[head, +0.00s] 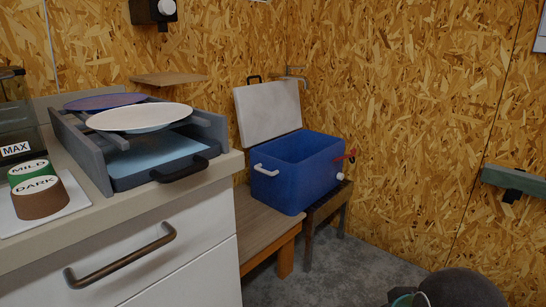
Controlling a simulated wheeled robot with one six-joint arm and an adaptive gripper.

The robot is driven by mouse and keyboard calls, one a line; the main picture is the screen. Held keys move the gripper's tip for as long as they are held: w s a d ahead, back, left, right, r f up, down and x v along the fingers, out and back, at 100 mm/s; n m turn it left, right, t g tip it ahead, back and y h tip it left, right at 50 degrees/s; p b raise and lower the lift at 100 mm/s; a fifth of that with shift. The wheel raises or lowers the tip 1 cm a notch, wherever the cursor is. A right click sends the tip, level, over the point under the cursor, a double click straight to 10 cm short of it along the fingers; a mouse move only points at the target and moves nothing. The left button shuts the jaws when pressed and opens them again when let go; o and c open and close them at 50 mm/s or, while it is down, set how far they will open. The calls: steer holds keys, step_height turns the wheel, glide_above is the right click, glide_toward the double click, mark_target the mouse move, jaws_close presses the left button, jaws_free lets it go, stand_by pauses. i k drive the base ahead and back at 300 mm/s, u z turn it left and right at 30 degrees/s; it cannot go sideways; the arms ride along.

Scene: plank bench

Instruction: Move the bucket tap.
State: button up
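A blue bucket-like cooler box (300,182) stands at the back in the corner, its white lid (268,113) tipped up and open. A white handle (266,171) is on its left face. On its right side sit a white round spout (340,176) and, above it, a red lever (346,156), which look like the tap. Both are small, so the tap's exact position is hard to tell. My gripper is not in view.
The box rests on a low wooden bench (263,227) and a dark stool (325,212). Grey floor (355,275) is open right of the counter. A dark rounded shape (460,290) fills the bottom right.

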mark_target(288, 68)
steer(key=z, duration=0.15)
steer(key=i, duration=1.6)
steer(key=z, duration=0.3)
